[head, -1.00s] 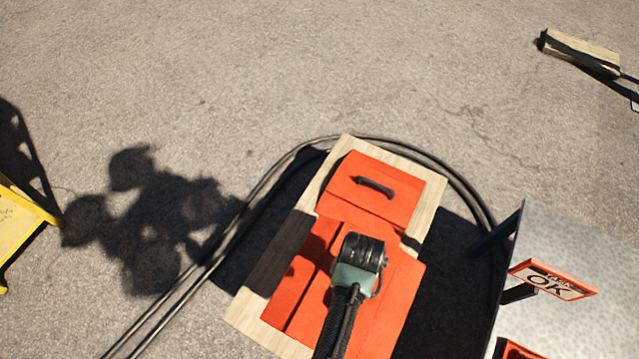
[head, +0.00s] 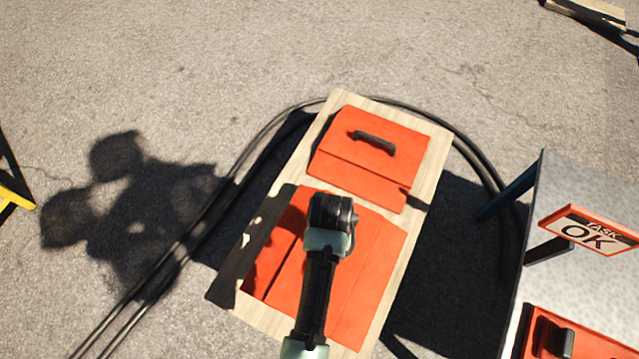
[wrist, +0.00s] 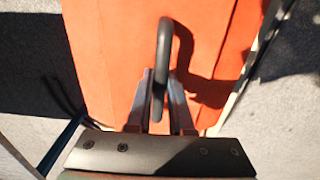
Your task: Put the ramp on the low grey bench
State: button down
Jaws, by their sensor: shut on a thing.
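My gripper (wrist: 160,78) is shut on the black handle (wrist: 164,35) of an orange ramp (wrist: 105,50) in the wrist view. In the head view my gripper (head: 331,215) covers that handle. The held ramp (head: 375,270) is over the near half of a pale wooden board (head: 232,268); whether it touches the board I cannot tell. A grey speckled top (head: 565,195) on blue legs stands at the right, the only grey bench-like surface in view. A second orange piece with a black handle (head: 340,170) lies on the board's far half.
A TASK OK sign (head: 590,232) stands up from the grey top. Another orange piece (head: 590,345) with a dark handle is on it. Black cable (head: 225,190) loops around the board. A yellow object (head: 15,197) is at the left edge.

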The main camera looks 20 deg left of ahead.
notch_tip(320, 180, down, 9)
jog(key=b, duration=0.3)
jog(key=shift+w+b, duration=0.1)
jog(key=shift+b, duration=0.3)
jog(key=shift+f, duration=0.1)
jog(key=c, duration=0.8)
grip_release()
notch_tip(320, 180, up, 12)
jog(key=p, duration=0.5)
